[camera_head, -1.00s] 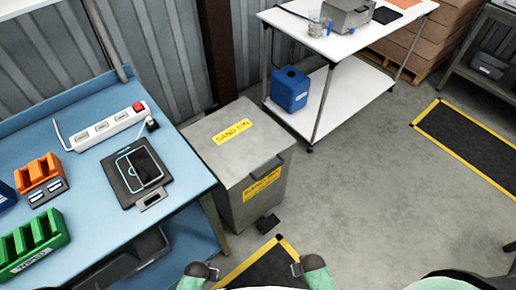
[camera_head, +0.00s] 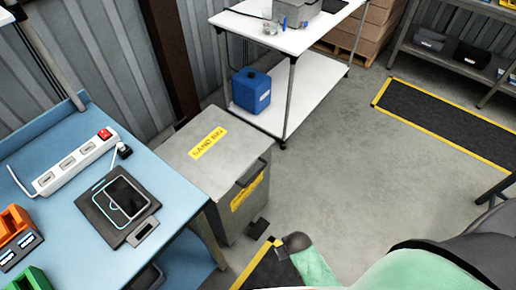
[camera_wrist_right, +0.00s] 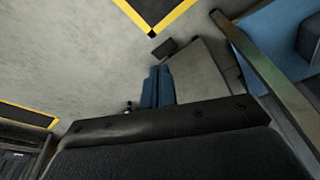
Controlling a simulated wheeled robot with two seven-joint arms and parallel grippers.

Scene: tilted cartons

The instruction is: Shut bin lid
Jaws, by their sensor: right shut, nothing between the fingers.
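The grey sand bin (camera_head: 232,212) stands on the floor beside the blue workbench in the head view. Its lid (camera_head: 215,165), with a yellow "SAND BIN" label, lies flat across the top, and I see no opening under it. A dark handle (camera_head: 250,172) is at the lid's front edge. A black pedal (camera_head: 258,228) sits at the bin's foot. In the right wrist view my right gripper (camera_wrist_right: 158,88) shows blue fingers close together, shut and empty. My left gripper is not in view.
The blue workbench (camera_head: 183,195) adjoins the bin on the left, with a power strip (camera_head: 75,162) and a tablet (camera_head: 122,200) on it. A white two-shelf table (camera_head: 310,85) with a blue canister (camera_head: 251,90) stands behind. Open floor (camera_head: 365,180) lies to the right.

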